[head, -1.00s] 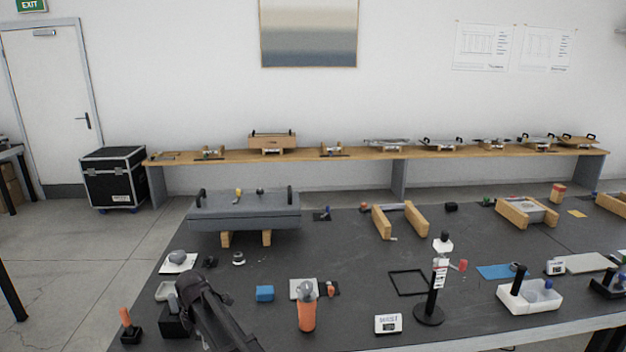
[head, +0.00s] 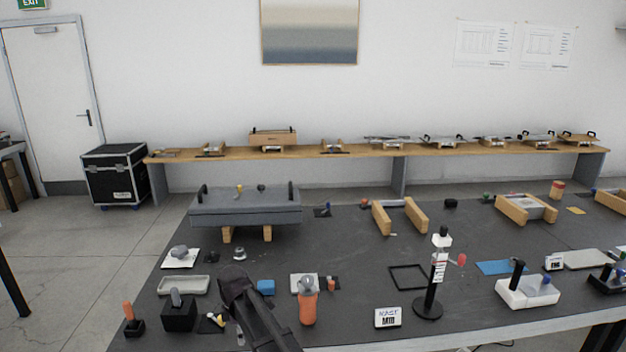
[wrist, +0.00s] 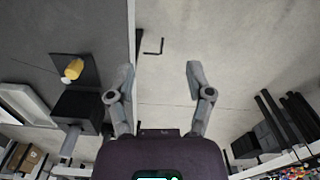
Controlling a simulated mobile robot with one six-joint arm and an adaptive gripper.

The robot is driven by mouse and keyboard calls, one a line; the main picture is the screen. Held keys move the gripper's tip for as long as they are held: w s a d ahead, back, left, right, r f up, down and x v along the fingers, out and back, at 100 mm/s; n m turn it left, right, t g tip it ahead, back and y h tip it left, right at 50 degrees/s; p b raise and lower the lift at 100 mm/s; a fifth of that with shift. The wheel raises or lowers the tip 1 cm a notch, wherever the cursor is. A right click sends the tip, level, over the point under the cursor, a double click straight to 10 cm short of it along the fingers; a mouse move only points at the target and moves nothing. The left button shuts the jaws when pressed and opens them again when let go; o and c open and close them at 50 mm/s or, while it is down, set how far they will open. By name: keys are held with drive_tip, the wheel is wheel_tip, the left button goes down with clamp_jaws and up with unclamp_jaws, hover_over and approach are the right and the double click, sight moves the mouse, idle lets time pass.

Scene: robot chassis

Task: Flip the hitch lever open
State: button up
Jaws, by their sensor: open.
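My gripper (wrist: 160,76) is open, with two grey fingers wide apart and nothing between them. In the wrist view, a small black plate with a yellow knob (wrist: 75,68) lies left of the fingers. It also shows in the head view (head: 212,322), left of my arm. A black block with a grey lever (head: 177,312) stands beside it, and also shows in the wrist view (wrist: 77,112). An orange-handled lever on a black base (head: 132,322) stands further left. None is clearly marked as the hitch lever, so I cannot tell which it is.
A grey chassis box (head: 245,212) stands on wooden blocks behind. A grey tray (head: 184,285) lies behind the black block. The table's edge runs close under my gripper.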

drive_tip(key=s+d+m, duration=0.4)
drive_tip(key=d+m, duration=0.3)
drive_tip(key=d, duration=0.5)
drive_tip(key=s+d+m, duration=0.4)
drive_tip(key=d+m, duration=0.3)
drive_tip(key=d, duration=0.5)
drive_tip(key=s+d+f+m, duration=0.1)
drive_tip(key=s+d+m, duration=0.3)
drive_tip(key=d, duration=0.9)
drive_tip(key=m+b, duration=0.1)
drive_tip(key=m, duration=0.1)
drive_tip(key=shift+s+m, duration=0.2)
drive_tip(key=shift+m, duration=0.2)
